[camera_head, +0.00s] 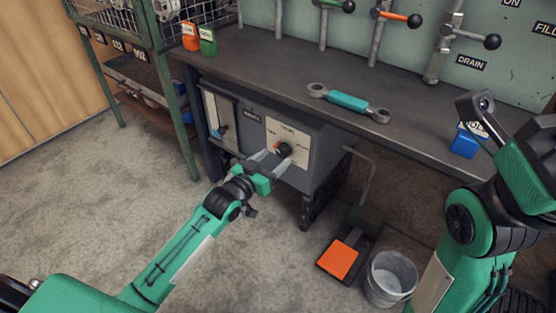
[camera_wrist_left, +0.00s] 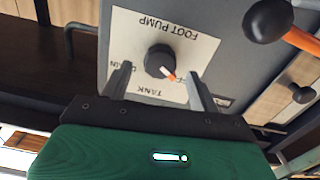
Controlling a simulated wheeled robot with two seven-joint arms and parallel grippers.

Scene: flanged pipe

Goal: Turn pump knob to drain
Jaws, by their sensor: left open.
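The pump knob (camera_head: 284,149) is a round dark knob on a pale plate on the front of the grey box below the bench. It also shows in the left wrist view (camera_wrist_left: 160,62), where the plate is upside down and reads FOOT PUMP, with DRAIN at left and TANK below. The knob's white-and-orange pointer angles down and right there, away from DRAIN. My left gripper (camera_head: 270,160) is open, with its fingers (camera_wrist_left: 158,74) either side of the knob and apart from it. My right arm's end (camera_head: 478,108) is above the bench at right; its jaw state is unclear.
An orange pedal (camera_head: 338,260) and a metal bucket (camera_head: 390,278) are on the floor at right. A green-framed rack (camera_head: 170,95) stands at left.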

